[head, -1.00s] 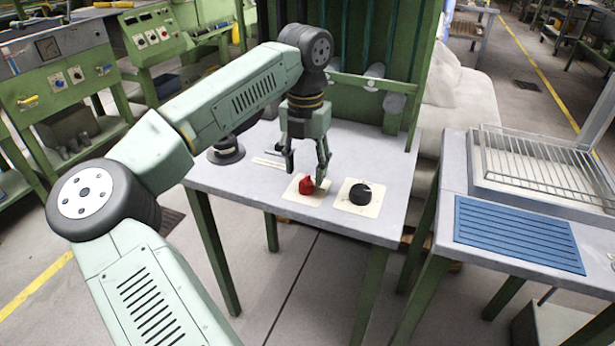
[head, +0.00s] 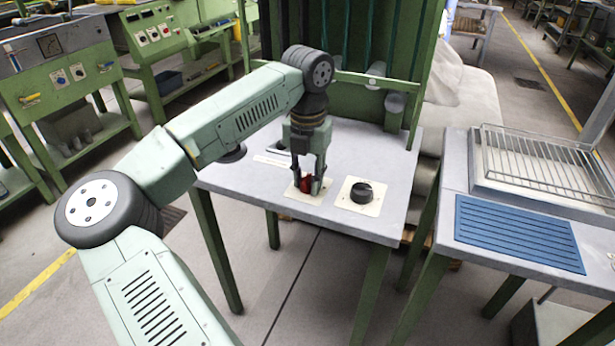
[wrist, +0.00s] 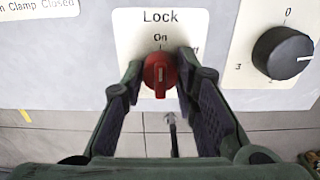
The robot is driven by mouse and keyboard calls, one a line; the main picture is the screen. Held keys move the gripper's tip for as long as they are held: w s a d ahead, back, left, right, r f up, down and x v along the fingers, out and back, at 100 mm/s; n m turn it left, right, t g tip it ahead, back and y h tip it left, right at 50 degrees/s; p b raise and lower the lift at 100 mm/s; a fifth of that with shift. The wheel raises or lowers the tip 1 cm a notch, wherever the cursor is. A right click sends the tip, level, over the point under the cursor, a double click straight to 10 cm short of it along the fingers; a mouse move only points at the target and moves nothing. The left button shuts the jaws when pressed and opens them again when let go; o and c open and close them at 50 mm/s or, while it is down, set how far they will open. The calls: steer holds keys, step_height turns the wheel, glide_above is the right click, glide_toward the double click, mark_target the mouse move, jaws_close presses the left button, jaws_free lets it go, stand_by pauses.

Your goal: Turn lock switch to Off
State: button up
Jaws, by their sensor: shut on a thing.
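The red lock switch (wrist: 160,75) sits on a white plate (wrist: 133,22) marked "Lock", with "On" above the knob; a second label at its right is mostly hidden. Its pointer mark is upright, toward "On". In the head view the red switch (head: 306,183) stands on the grey table, between my fingers. My gripper (head: 307,186) points down with its fingers on either side of the knob. In the wrist view my gripper (wrist: 160,88) is shut on the red switch, with the fingers at its left and right sides.
A black numbered knob (wrist: 283,53) on its own plate is close at the right; it also shows in the head view (head: 361,192). A "Clamp Closed" label (wrist: 38,8) is at the left. A green panel (head: 345,50) rises behind the table (head: 375,228).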

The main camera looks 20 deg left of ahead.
jaws_close()
steer(key=shift+m, duration=0.3)
steer(key=m+b, duration=0.1)
steer(key=m, duration=1)
steer(key=shift+m, duration=0.3)
stand_by(0.5)
steer(key=o, duration=0.7)
jaws_free()
steer(key=shift+c, duration=0.2)
steer(key=shift+r, duration=0.1)
